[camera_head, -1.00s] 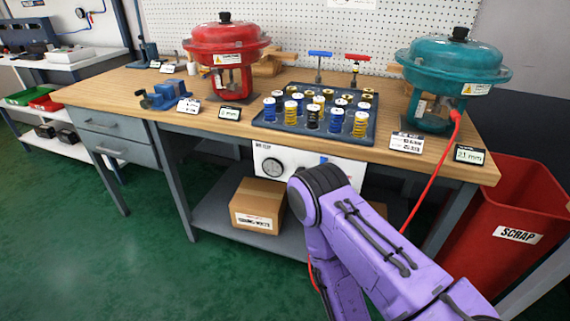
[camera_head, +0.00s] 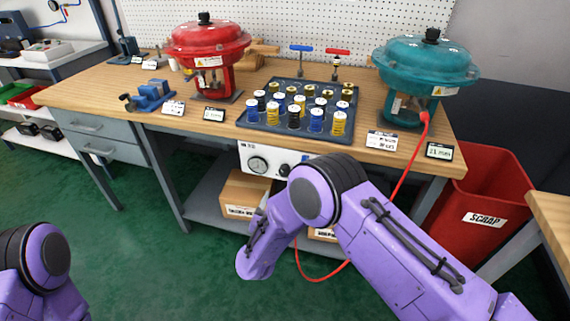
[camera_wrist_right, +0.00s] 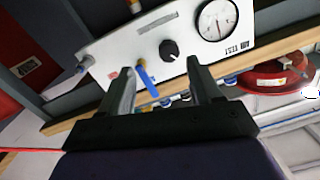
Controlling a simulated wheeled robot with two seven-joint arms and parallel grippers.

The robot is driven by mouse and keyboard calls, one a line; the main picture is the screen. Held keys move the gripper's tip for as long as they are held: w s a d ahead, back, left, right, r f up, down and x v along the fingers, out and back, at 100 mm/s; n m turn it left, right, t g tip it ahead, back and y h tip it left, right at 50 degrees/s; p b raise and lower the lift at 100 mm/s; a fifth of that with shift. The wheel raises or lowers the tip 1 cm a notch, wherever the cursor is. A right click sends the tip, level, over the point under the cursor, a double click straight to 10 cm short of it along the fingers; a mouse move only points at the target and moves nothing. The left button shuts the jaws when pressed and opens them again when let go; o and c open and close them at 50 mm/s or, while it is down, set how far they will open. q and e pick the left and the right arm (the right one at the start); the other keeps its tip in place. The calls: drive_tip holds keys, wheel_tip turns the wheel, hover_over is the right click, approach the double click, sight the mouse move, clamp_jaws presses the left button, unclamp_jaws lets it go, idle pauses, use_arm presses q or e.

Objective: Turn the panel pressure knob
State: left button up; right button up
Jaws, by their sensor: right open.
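The white panel (camera_head: 245,148) hangs under the front edge of the workbench, partly hidden by my right arm. In the head view it shows a round gauge (camera_head: 258,165) and a dark knob (camera_head: 284,170). In the right wrist view the black knob (camera_wrist_right: 168,50) sits on the panel (camera_wrist_right: 115,50) between the gauge (camera_wrist_right: 216,21) and a blue lever (camera_wrist_right: 148,82). My right gripper (camera_wrist_right: 160,72) is open and empty. Its fingers point toward the panel, with the knob showing beyond the gap, apart from them. My left gripper is out of view; only part of my left arm shows.
A red hose (camera_head: 410,165) runs from the teal actuator (camera_head: 425,65) down past the bench front and loops below my right arm. A cardboard box (camera_head: 240,193) sits on the lower shelf. A red scrap bin (camera_head: 490,190) stands right. The floor at left is open.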

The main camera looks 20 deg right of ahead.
drive_tip(key=r+x, duration=0.2)
drive_tip(key=x, duration=0.8)
drive_tip(key=shift+w+a+m+h, duration=0.15)
drive_tip(key=shift+w+m+h, duration=0.2)
drive_tip(key=shift+w, duration=0.2)
drive_tip(key=shift+r, duration=0.15)
drive_tip(key=c, duration=1.1)
